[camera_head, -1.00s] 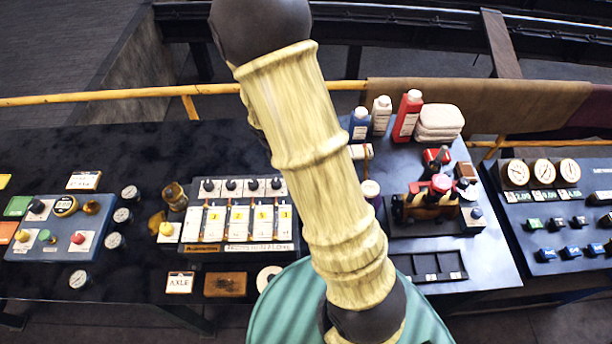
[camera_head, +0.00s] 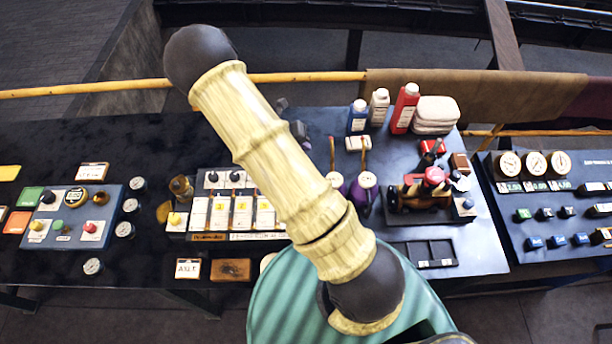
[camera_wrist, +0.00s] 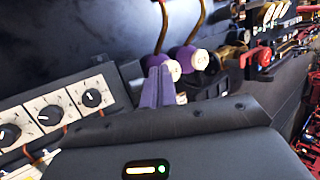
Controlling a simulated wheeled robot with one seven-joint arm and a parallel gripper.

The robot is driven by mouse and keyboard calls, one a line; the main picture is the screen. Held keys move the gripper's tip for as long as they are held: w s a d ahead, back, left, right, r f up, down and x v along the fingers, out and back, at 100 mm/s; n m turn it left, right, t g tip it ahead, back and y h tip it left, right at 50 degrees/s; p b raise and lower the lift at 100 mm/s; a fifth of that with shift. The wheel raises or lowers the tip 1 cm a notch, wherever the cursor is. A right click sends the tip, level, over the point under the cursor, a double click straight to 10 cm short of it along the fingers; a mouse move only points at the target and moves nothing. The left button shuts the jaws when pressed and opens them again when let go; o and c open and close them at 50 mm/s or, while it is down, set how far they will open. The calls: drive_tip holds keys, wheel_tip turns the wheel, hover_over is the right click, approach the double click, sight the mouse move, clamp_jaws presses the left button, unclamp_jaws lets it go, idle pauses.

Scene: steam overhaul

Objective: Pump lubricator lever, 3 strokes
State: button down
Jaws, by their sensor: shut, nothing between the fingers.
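A panel with a row of upright sight glasses (camera_head: 240,213) and dark knobs above them stands on the dark bench in the head view. It looks like the lubricator. A small yellow knob (camera_head: 175,218) on a white block is at its left end. I cannot tell for sure which part is the lever. My gripper (camera_wrist: 158,75) is shut and empty in the wrist view. Its fingertips appear just before two purple-and-white oil cans, and I cannot tell if they touch. Dials on a panel (camera_wrist: 48,112) show left of the fingers. My arm hides the panel's right end in the head view.
Two oil cans (camera_head: 366,190) with upright brass spouts stand right of my arm. A yellow rail (camera_head: 300,77) runs behind the bench.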

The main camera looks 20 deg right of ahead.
drive_tip(key=f+b, duration=0.2)
drive_tip(key=s+f+b, duration=0.1)
drive_tip(key=f+b, duration=0.2)
drive_tip(key=b, duration=0.1)
drive_tip(key=shift+s+a+f, duration=0.3)
drive_tip(key=shift+s+f, duration=0.05)
drive_tip(key=shift+f, duration=0.05)
drive_tip(key=shift+s+a+f+b, duration=0.1)
drive_tip(key=shift+s+f+b, duration=0.05)
drive_tip(key=shift+f+b, duration=0.4)
drive_tip(key=shift+s+a+f+b, duration=0.15)
drive_tip(key=shift+f+b, duration=0.15)
drive_tip(key=shift+f, duration=0.3)
drive_tip(key=shift+d, duration=0.15)
idle(0.6)
drive_tip(key=shift+s+a+f, duration=0.2)
drive_tip(key=shift+s+f, duration=0.05)
drive_tip(key=shift+f, duration=0.1)
drive_tip(key=shift+f+b, duration=0.2)
drive_tip(key=shift+b, duration=0.1)
idle(0.4)
